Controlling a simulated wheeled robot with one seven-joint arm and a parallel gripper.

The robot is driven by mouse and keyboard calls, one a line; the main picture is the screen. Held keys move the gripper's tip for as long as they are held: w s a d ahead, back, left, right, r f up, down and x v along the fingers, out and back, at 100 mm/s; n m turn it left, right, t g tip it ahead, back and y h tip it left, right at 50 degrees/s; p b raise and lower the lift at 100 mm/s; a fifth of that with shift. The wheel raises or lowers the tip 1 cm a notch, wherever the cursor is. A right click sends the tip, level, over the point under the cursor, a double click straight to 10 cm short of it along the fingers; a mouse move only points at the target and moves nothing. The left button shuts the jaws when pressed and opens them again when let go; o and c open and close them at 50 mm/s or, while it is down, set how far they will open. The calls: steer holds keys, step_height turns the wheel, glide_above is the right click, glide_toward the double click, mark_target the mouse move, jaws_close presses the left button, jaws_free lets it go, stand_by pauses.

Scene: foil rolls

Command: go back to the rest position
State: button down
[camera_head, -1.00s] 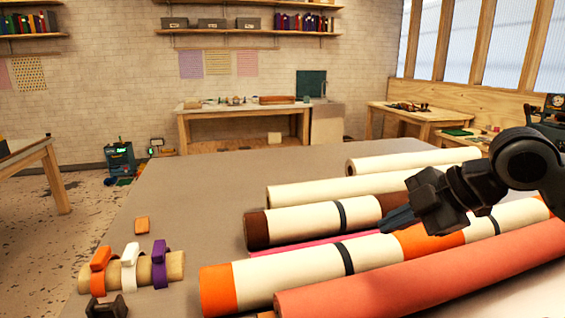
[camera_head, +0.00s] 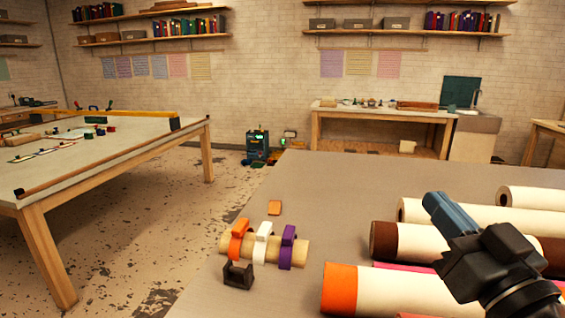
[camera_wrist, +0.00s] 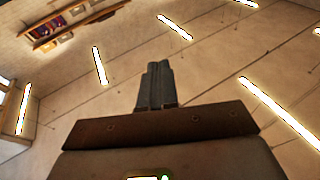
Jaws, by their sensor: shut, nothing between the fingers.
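My gripper (camera_head: 450,215) is at the right of the head view, raised above the foil rolls, its fingers pointing up and to the left. The fingers are together with nothing between them. In the wrist view the shut fingers (camera_wrist: 157,85) point toward the ceiling, with nothing near them. Below and behind my gripper lie a cream roll with a brown end (camera_head: 384,240), a cream roll with an orange end (camera_head: 340,288) and plain cream rolls (camera_head: 470,215). My gripper hides part of them.
A grey table (camera_head: 315,185) bears the rolls. Another workbench (camera_head: 100,160) stands at the left, with open floor between.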

steer(key=s+a+f+m+g+h, duration=0.3)
steer(key=s+f+m+h, duration=0.35)
steer(key=s+f, duration=1)
steer(key=s+d+f+n+g+y, duration=0.1)
steer(key=s+d+f+n, duration=0.1)
steer(key=s, duration=0.8)
steer(key=s+d+f+n+g+y, duration=0.1)
steer(key=s+f+n+g, duration=0.1)
steer(key=s, duration=0.8)
steer(key=shift+s+d+f+n, duration=0.2)
steer(key=shift+d+f+n, duration=0.15)
steer(key=shift+f, duration=0.05)
steer(key=shift+d+y, duration=0.1)
steer(key=shift+y, duration=0.15)
